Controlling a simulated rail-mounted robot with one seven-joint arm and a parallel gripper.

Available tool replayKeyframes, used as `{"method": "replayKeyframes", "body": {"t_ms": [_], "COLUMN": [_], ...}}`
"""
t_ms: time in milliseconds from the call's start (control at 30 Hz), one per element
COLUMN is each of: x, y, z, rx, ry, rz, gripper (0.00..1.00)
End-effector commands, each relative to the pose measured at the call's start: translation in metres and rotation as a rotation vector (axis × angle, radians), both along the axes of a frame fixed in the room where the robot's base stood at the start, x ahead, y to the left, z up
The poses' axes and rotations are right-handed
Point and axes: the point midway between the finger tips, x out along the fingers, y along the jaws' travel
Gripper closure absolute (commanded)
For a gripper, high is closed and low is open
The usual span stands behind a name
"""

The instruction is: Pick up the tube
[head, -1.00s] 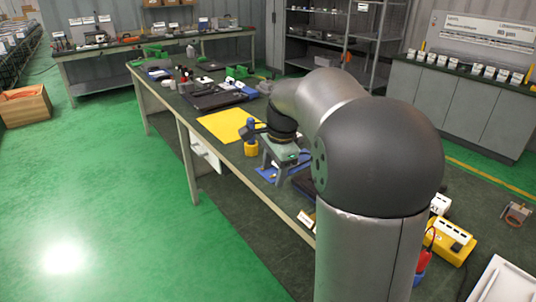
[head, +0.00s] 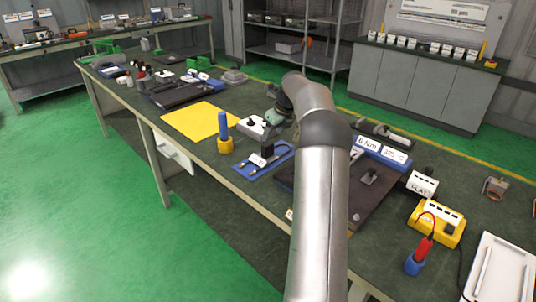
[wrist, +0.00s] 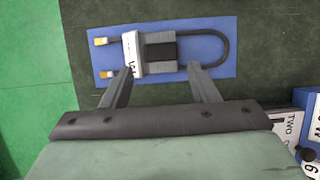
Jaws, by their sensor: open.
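A dark U-shaped tube (wrist: 224,42) lies flat on a blue mat (wrist: 217,22) in the wrist view. A white labelled block (wrist: 132,52) and a grey and black block (wrist: 162,50) sit across its legs, and its two ends have yellowish tips at the left. In the head view the tube lies on the blue mat (head: 237,169) near the table's front edge. My gripper (wrist: 160,69) is open and empty. In the wrist view its fingers overlap the near side of the mat, pointing toward the tube and apart from each other. In the head view the fingertips are unclear.
A blue upright piece in a yellow holder (head: 225,146) stands beside the mat, with a yellow sheet (head: 185,121) behind it. Blue labelled boxes (head: 380,152) and a yellow box (head: 436,226) are to the right.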

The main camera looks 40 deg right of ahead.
Motion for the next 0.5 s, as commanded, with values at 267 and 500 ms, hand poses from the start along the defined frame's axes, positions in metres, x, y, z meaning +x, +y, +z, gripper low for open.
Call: {"method": "replayKeyframes", "body": {"t_ms": [267,500], "x": [0.010,0.022], "y": [0.002,0.002], "z": [-0.026,-0.056], "rx": [0.000,0.002], "ry": [0.001,0.002], "rz": [0.001,0.001], "gripper": [0.45,0.45]}}
